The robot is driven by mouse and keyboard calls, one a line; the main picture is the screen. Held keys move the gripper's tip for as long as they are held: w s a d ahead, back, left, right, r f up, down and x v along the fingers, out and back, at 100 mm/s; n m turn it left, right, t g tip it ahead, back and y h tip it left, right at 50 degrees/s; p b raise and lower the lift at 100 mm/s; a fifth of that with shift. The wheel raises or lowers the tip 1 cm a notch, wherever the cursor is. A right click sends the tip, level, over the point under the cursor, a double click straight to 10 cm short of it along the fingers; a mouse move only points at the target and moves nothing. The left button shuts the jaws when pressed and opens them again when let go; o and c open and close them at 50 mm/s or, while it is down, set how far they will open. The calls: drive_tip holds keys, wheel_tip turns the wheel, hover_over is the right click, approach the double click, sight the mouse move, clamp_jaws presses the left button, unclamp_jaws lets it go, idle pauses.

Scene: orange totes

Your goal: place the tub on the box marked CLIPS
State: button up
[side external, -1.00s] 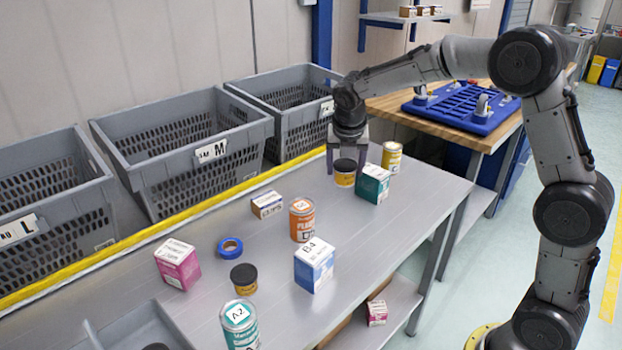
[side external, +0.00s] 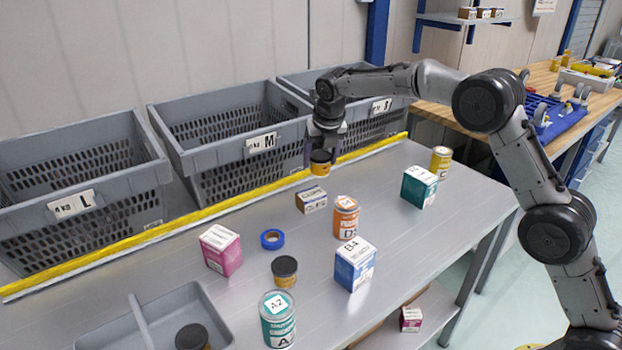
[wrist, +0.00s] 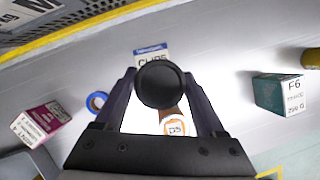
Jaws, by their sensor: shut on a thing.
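A small orange tub with a black lid (side external: 320,163) is held in my gripper (side external: 322,160), raised above the table near the yellow strip. In the wrist view, the tub's black lid (wrist: 160,85) sits between the two fingers of my gripper (wrist: 158,90). The box marked CLIPS (side external: 312,200), small with a blue and white top, lies on the table just below the held tub. In the wrist view, the CLIPS box (wrist: 151,53) shows just beyond the lid, which partly covers it.
An orange can (side external: 346,217) stands close to the CLIPS box. A blue tape roll (side external: 272,239), pink box (side external: 221,250), blue box (side external: 355,265), another black-lidded tub (side external: 285,271) and teal box (side external: 419,187) stand around. Grey totes (side external: 262,142) line the back edge.

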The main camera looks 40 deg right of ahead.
drive_tip(key=w+f, duration=0.4)
drive_tip(key=f, duration=0.1)
drive_tip(key=shift+f, duration=1.4)
drive_tip(key=shift+f, duration=0.15)
drive_tip(key=o, duration=1.4)
drive_tip(key=shift+o, duration=0.2)
